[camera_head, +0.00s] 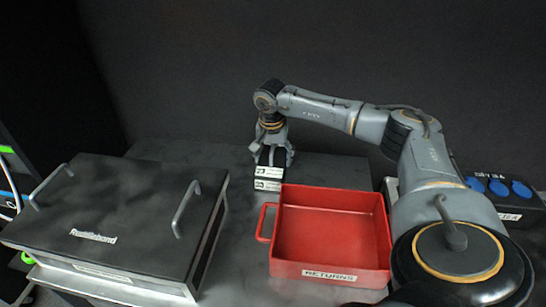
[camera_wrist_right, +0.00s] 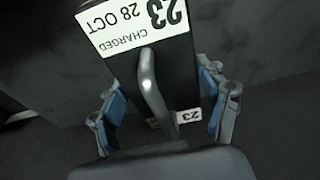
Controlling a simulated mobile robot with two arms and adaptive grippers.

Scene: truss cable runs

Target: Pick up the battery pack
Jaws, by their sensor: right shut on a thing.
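The battery pack (camera_head: 269,177) is a dark block with white labels, behind the red tray in the head view. In the right wrist view the battery pack (camera_wrist_right: 182,62) carries a label reading "23", "28 OCT" and "CHARGED", and a grey bar handle (camera_wrist_right: 150,85). My right gripper (camera_head: 273,154) reaches down over the pack from above. In the wrist view the blue-padded fingers of my right gripper (camera_wrist_right: 161,98) are on either side of the pack, shut on it. The pack's far side is hidden. My left gripper is not in view.
A red tray (camera_head: 330,194) marked "RETURNS" stands empty in front of the pack. A black lidded case (camera_head: 110,215) with two handles is at left. A dark box with blue round caps (camera_head: 498,187) sits at right, partly behind my arm. Grey tabletop (camera_head: 235,225) shows between case and tray.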

